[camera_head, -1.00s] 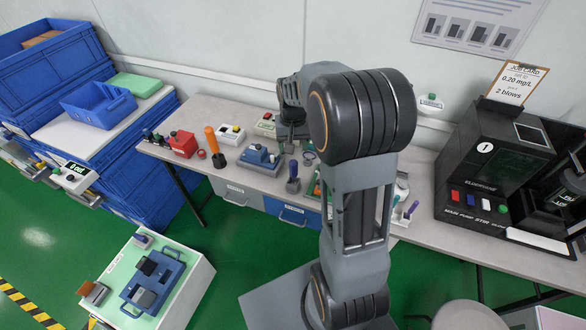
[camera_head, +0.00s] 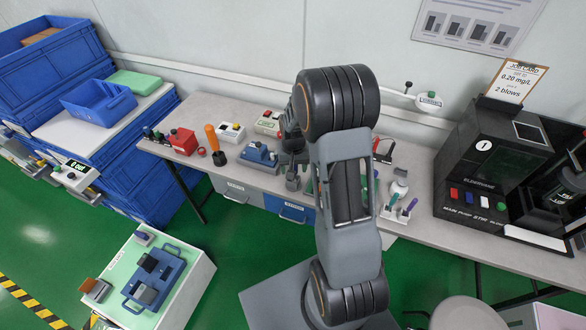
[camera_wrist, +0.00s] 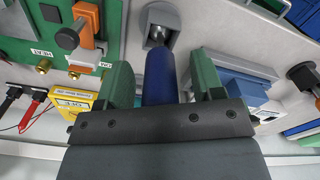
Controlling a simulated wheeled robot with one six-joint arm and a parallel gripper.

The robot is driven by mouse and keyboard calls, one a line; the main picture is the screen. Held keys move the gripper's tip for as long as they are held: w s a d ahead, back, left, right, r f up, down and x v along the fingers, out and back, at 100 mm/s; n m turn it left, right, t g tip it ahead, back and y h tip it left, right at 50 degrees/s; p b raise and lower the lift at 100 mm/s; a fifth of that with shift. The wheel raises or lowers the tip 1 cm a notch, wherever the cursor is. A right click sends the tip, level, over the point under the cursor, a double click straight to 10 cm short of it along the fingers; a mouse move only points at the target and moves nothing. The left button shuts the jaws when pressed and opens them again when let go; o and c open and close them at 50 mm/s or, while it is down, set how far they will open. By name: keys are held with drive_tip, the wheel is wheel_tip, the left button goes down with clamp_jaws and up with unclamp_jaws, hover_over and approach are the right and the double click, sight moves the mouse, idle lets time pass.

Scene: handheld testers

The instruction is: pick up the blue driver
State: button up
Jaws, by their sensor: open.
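The blue driver (camera_wrist: 160,77) stands in a small grey holder (camera_wrist: 160,22) on the bench. In the wrist view its blue handle lies between the two green fingers of my gripper (camera_wrist: 162,80), with a gap on the right and a narrower gap on the left. My gripper is open around the handle and does not visibly touch it. In the head view my gripper (camera_head: 291,158) is over the holder (camera_head: 293,184) and hides most of the driver.
A green board (camera_wrist: 115,25) with an orange switch is close on the left in the wrist view, by a yellow box (camera_wrist: 73,101). A blue-grey device (camera_wrist: 240,90) is close on the right. An orange-handled tool (camera_head: 211,138) stands farther left in the head view.

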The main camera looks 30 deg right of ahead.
drive_tip(key=shift+f, duration=0.1)
drive_tip(key=c, duration=1)
